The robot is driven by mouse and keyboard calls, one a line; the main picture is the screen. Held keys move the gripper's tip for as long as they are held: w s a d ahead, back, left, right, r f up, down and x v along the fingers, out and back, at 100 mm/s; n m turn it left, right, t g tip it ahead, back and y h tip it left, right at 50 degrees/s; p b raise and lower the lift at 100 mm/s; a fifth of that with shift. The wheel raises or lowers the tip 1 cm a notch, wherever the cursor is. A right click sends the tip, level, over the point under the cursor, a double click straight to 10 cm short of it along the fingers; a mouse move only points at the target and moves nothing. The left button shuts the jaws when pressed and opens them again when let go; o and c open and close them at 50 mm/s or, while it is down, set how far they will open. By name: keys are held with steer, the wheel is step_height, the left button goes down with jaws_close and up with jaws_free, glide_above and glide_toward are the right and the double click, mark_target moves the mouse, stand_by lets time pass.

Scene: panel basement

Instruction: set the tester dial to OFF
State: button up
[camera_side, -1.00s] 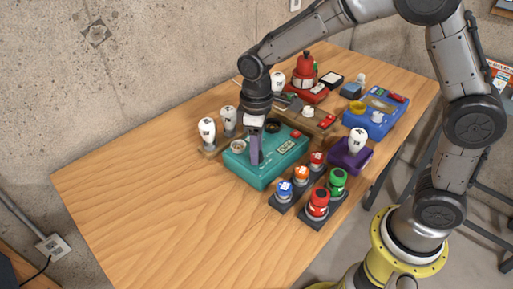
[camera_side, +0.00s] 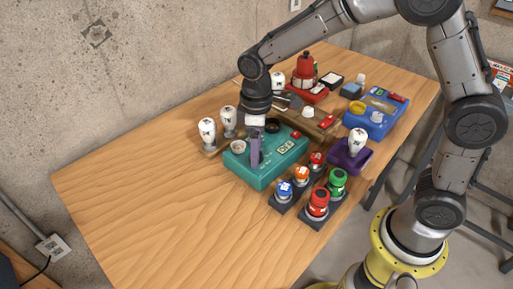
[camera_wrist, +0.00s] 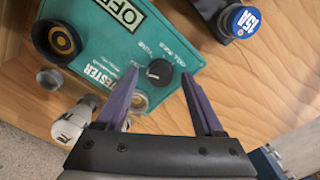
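The teal tester box (camera_side: 268,176) sits on the wooden table; in the wrist view its panel (camera_wrist: 105,45) carries the word TESTER and a white plate (camera_wrist: 121,12) reading OFF. The black round dial (camera_wrist: 159,71) has small lettering around it, too blurred to read fully, and I cannot tell which mark it points to. My gripper (camera_wrist: 160,74) has its two purple fingers apart, one on each side of the dial, with a visible gap on both sides. In the side view my gripper (camera_side: 254,163) points down over the box, and its fingers hide the dial.
White-topped bulbs (camera_side: 207,131) stand left of the box. Colored caps on dark bases, including a red one (camera_side: 318,201), stand in front at right. A purple holder (camera_side: 350,155) and blue tray (camera_side: 376,117) lie further right. The table's left part (camera_side: 140,190) is clear.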

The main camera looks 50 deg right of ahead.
step_height(320, 180, up, 14)
stand_by(0.7)
steer(key=shift+f, duration=0.1)
